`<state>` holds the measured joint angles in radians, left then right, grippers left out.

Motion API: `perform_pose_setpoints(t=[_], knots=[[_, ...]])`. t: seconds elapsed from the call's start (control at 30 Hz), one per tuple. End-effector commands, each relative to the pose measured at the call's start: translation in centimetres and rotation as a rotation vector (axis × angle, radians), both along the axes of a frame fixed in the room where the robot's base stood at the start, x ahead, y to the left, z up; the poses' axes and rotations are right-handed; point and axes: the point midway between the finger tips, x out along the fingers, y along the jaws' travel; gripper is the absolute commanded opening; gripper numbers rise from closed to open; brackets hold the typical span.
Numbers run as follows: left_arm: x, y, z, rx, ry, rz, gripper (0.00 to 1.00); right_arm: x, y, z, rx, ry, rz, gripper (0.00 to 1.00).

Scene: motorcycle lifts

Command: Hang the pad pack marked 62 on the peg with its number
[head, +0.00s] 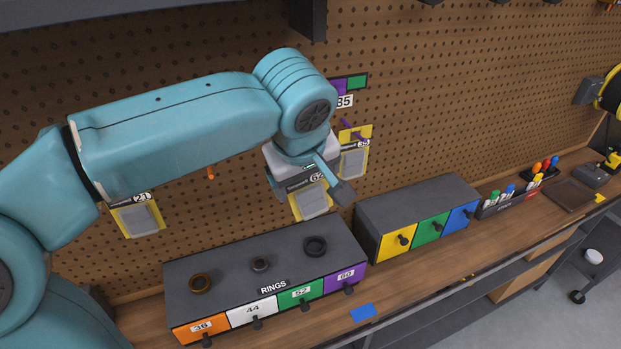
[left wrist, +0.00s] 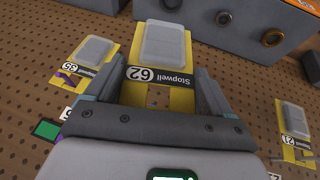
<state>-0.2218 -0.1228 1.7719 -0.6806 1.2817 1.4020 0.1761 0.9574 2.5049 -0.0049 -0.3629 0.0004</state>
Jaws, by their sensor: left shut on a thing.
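The pad pack marked 62 (head: 314,201) has a yellow card with a black Stopwell band and a grey pad. My left gripper (head: 312,184) is shut on its card and holds it in front of the pegboard, above the bench. In the left wrist view the pack (left wrist: 165,45) lies between the two fingers, its 62 facing the camera. An orange peg (head: 210,173) shows on the board below my left arm. No number tag shows beside it; my arm hides the board above. My right gripper is not in view.
Pack 35 (head: 354,162) hangs just right of my gripper, on a purple peg under a tag (head: 344,101) reading 35. Pack 21 (head: 140,219) hangs to the left. A ring box (head: 236,249) and a coloured-drawer box (head: 418,203) stand on the bench below.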

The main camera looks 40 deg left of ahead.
Motion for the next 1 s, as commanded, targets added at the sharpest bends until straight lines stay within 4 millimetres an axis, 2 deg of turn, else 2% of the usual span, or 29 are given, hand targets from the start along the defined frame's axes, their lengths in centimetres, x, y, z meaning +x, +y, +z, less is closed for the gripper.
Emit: perform_pose_setpoints(t=[1.0], knots=[[3.5,6.3,-0.3,0.001,0.001,0.004,0.46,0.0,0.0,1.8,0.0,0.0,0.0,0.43]])
